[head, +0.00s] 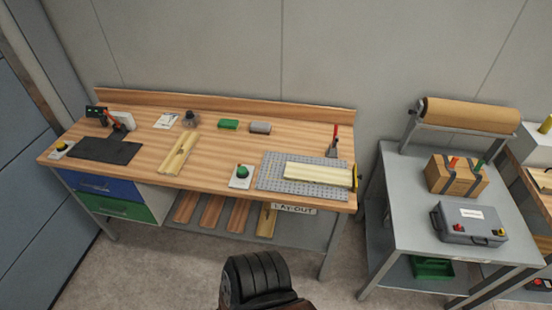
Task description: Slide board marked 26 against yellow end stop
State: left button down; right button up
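A pale board (318,173) lies flat on a grey perforated plate (272,180) at the right end of the wooden bench. A yellow stop (355,177) stands at the plate's right edge, close to the board's right end. I cannot tell whether they touch. No number is readable on this board. More pale wood (179,154) lies left of the middle of the bench, also with no readable marking. Neither of my grippers can be made out in the head view.
A red-handled clamp (334,142) stands behind the plate, and a green button box (241,175) is to its left. Green (228,124) and grey (260,128) blocks lie near the back. A grey side table (395,185) stands right. A dark ribbed object (254,278) shows at bottom centre.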

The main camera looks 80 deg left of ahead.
aim_at(326, 176)
jog(key=u, duration=0.75)
jog(key=i, duration=0.85)
jog(key=u, duration=1.05)
